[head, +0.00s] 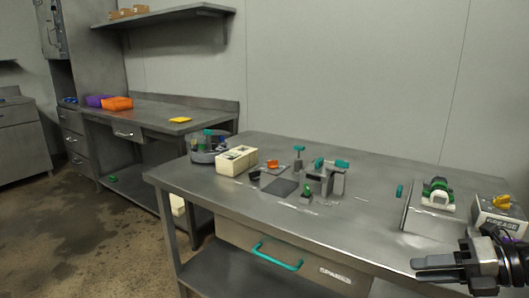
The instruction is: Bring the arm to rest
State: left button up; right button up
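My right gripper (418,269) comes in at the lower right, in front of the table's front edge. Its two dark fingers point left with a narrow gap between them, and nothing shows in the gap. It touches nothing that I can see. My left gripper and arm are not in view.
The steel table (365,237) holds a grey bin (207,150), a cream box (237,161), small teal-handled fixtures (327,176), a green-and-white device (438,194) and a box with a yellow knob (499,215). A teal drawer handle (277,257) juts from its front. Open floor (80,230) lies left.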

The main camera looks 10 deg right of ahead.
jog(key=s+a+f+m+t+h+p, duration=0.1)
jog(key=s+a+f+m+t+h, duration=0.2)
jog(key=f+m, duration=0.45)
jog(key=s+a+f+m+t+h+p, duration=0.1)
jog(key=s+a+f+m+t+h, duration=0.2)
jog(key=m, duration=0.7)
pick_arm(q)
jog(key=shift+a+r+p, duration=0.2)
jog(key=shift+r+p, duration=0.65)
jog(key=shift+p, duration=0.2)
pick_arm(e)
jog(key=s+a+f+m+g, duration=0.1)
jog(key=s+a+f+m, duration=0.1)
jog(key=a+m, duration=0.5)
jog(key=s+a+f+m+g+h, duration=0.1)
jog(key=s+a+f+m, duration=0.2)
jog(key=a+m, duration=0.4)
jog(key=shift+s+a+f, duration=0.3)
jog(key=shift+s+a, duration=0.4)
jog(key=shift+s, duration=0.2)
